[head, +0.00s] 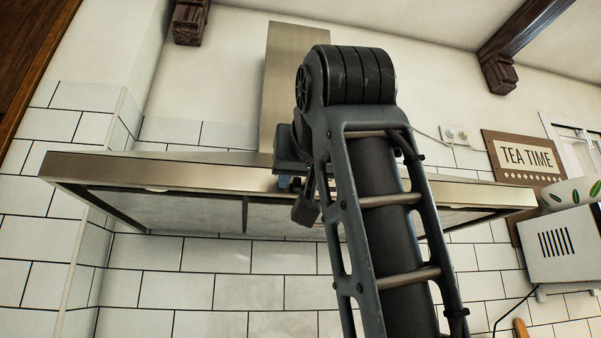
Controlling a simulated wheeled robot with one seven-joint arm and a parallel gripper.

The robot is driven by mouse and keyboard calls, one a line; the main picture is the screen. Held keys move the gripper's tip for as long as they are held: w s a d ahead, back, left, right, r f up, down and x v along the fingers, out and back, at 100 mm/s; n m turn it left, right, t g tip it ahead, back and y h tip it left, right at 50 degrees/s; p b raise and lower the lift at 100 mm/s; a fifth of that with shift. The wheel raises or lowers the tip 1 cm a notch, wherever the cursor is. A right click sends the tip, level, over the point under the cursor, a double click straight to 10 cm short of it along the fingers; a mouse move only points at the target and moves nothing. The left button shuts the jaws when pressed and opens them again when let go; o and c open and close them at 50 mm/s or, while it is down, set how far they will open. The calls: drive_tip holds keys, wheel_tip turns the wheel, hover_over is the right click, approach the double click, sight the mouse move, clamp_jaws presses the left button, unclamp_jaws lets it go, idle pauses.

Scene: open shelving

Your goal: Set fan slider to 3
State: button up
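The range hood (150,170) is a wide steel canopy on the tiled wall, with a steel chimney (287,60) above it. My arm rises in front of the hood's right half and bends at the top. My gripper (299,197) hangs down on the left side of the arm, close to the hood's front edge near its middle. Only part of a dark finger shows, so I cannot tell whether it is open or touching the hood. No fan slider can be made out; the part of the front edge behind my gripper and arm is hidden.
To the right are a "TEA TIME" sign (525,157), a wall socket (455,135), and a white appliance (567,244) with a leaf-patterned bowl (572,193) on it. Dark wooden beams (520,30) cross the ceiling. The space below and left of the hood is clear.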

clamp_jaws()
idle(0.3)
idle(1.1)
